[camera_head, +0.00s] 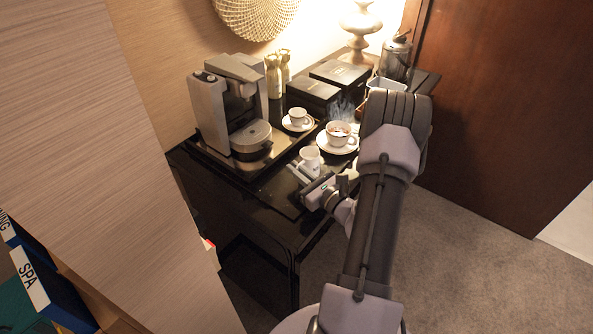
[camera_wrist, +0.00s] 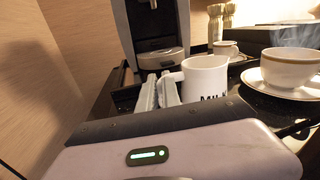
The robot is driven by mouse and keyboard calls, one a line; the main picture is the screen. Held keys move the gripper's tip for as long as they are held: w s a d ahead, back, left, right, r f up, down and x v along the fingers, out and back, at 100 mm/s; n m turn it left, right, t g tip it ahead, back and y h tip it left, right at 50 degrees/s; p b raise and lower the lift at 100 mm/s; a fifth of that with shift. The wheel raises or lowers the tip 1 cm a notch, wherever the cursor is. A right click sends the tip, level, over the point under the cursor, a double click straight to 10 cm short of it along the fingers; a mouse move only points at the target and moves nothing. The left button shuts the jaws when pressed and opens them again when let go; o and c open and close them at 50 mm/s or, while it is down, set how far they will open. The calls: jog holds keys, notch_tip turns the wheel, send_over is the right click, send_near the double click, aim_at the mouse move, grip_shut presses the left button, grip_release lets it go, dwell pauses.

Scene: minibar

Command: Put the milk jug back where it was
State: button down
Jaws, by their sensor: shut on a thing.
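The white milk jug (camera_head: 311,157) is upright over the front part of the black cabinet top, in front of the two cups. In the wrist view the jug (camera_wrist: 207,78) shows dark lettering low on its side, partly cut off by my wrist. My gripper (camera_head: 303,171) reaches in from the right and is shut on the jug, at its handle side; the fingers also show in the wrist view (camera_wrist: 160,92). Whether the jug's base touches the surface is hidden.
A coffee machine (camera_head: 230,103) stands on a tray at left. A steaming cup (camera_head: 339,134) on a saucer is close behind the jug, with a smaller cup (camera_head: 298,116) farther back. Black boxes (camera_head: 341,75), bottles (camera_head: 274,76) and a lamp (camera_head: 360,25) stand at the back.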

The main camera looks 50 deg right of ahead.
jog(key=c, duration=1.6)
grip_release()
jog(key=shift+f, duration=0.15)
jog(key=shift+o, duration=0.2)
jog(key=s, duration=0.4)
jog(key=s+a+p, duration=0.1)
jog(key=s, duration=0.6)
jog(key=shift+s+a+r, duration=0.2)
jog(key=shift+s, duration=0.2)
jog(key=shift+s, duration=0.1)
